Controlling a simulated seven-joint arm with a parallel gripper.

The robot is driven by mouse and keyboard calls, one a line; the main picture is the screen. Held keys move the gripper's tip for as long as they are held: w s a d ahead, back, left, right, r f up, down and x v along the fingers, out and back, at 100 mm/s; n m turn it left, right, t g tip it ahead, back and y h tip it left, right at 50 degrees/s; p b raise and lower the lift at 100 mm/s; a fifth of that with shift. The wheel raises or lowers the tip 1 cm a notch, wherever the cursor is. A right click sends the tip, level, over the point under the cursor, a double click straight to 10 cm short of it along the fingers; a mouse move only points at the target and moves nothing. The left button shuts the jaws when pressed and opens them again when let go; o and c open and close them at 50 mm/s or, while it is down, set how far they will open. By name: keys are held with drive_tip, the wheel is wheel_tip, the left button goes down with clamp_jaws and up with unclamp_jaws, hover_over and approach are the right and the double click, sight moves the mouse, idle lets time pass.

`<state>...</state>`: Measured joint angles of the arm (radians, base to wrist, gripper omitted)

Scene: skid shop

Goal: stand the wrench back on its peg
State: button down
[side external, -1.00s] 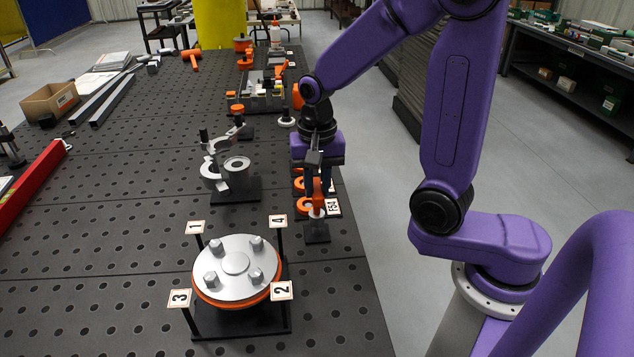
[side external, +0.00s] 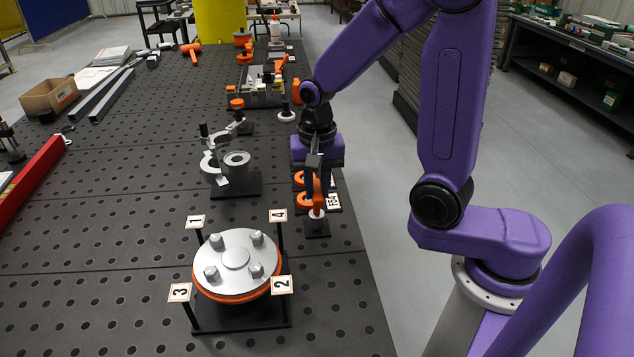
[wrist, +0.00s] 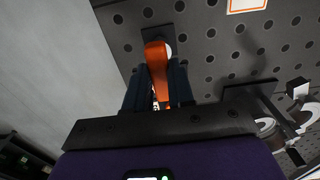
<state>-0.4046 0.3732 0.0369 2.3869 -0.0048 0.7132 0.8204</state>
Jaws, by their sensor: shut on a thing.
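My gripper (side external: 317,190) is shut on the orange wrench (side external: 318,197) and holds it upright, pointing down. In the wrist view the wrench (wrist: 156,66) stands between the dark fingers (wrist: 158,92). A pale round piece (side external: 317,213) shows at the wrench's lower end, above a small black base plate (side external: 317,231). I cannot tell whether the wrench touches the peg, or whether the pale piece belongs to the wrench or the peg.
A round silver flange (side external: 236,255) with bolts and numbered tags stands in front, left of the gripper. A grey clamp fixture (side external: 236,178) stands to the left. Orange rings (side external: 304,201) lie close behind the wrench. The table's right edge is near.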

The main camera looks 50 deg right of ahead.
drive_tip(key=shift+f, duration=0.5)
drive_tip(key=c, duration=0.7)
unclamp_jaws()
drive_tip(key=shift+o, duration=0.2)
drive_tip(key=shift+r, duration=3.55)
